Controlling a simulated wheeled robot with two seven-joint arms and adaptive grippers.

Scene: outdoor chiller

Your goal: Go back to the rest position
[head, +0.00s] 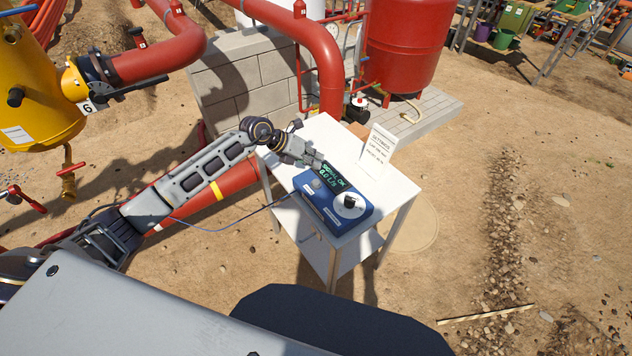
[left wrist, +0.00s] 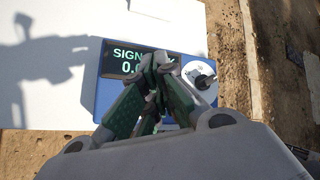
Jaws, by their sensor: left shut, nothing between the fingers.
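My left gripper (head: 316,162) reaches in from the left over the white table, close to the blue device's display. In the left wrist view the gripper (left wrist: 155,65) has its fingertips together with nothing between them, in front of the blue device (left wrist: 106,92). The blue device (head: 318,207) sits on the white table (head: 318,130), with a lit display reading "SIGNAL OK" and "0.0" and a white dial with a black knob (head: 349,202). I cannot tell from these views whether the fingers touch the device. My right gripper is not in view.
A printed card (head: 378,150) stands at the table's back right. Behind are a block wall (head: 240,85), red pipes (head: 322,60) and a red tank (head: 405,45). A yellow vessel (head: 40,90) stands at the left. A blue cable (head: 215,229) runs left from the device. Open sandy ground lies at the right.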

